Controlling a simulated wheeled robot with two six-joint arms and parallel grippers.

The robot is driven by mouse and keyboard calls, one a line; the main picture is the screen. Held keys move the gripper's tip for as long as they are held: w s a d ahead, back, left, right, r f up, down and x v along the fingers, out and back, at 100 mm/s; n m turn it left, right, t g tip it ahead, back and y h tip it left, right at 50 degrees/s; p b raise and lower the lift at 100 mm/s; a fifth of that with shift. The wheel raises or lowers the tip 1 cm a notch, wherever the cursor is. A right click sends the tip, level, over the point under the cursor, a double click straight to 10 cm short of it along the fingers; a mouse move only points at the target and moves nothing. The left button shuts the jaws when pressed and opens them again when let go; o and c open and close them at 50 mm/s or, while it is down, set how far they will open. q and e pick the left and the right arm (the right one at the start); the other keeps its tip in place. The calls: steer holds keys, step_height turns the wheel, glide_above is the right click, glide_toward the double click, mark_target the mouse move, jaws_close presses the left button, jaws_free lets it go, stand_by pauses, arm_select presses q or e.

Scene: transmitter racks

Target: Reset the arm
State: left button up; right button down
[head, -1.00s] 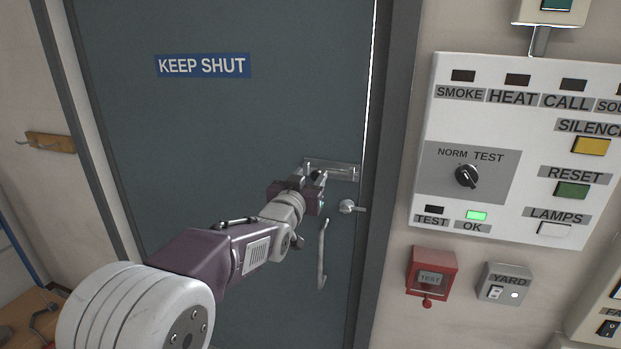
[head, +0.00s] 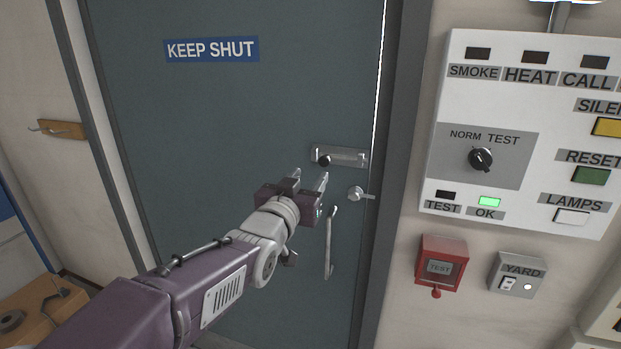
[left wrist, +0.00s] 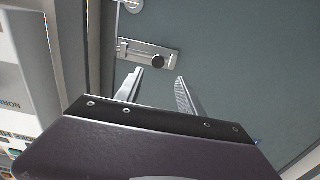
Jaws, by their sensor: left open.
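My left gripper (head: 310,183) is in front of the grey door (head: 240,110), a little below a metal slide bolt (head: 350,157) with a black knob. Its two fingers are apart with nothing between them. In the left wrist view the open fingers (left wrist: 158,80) point toward the bolt (left wrist: 140,52) and its black knob (left wrist: 158,60), with a gap between fingertips and knob. My right gripper is in neither view.
A round knob (head: 356,194) and a vertical pull handle (head: 329,245) are on the door close to the gripper. To the right are a white alarm panel (head: 500,110), a red test box (head: 441,262) and a grey YARD switch box (head: 517,274). A wooden hook rail (head: 63,129) is at left.

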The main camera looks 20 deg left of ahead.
arm_select(q)
step_height(320, 180, down, 22)
steer(key=s+g, duration=0.3)
steer(key=g, duration=0.4)
steer(key=s+f+g, duration=0.9)
steer(key=s+f, duration=0.5)
steer(key=s, duration=0.5)
steer(key=shift+s+d+f+n+g, duration=0.15)
steer(key=shift+s+f+n+g, duration=0.15)
steer(key=shift+f+g, duration=0.1)
steer(key=shift+r, duration=0.1)
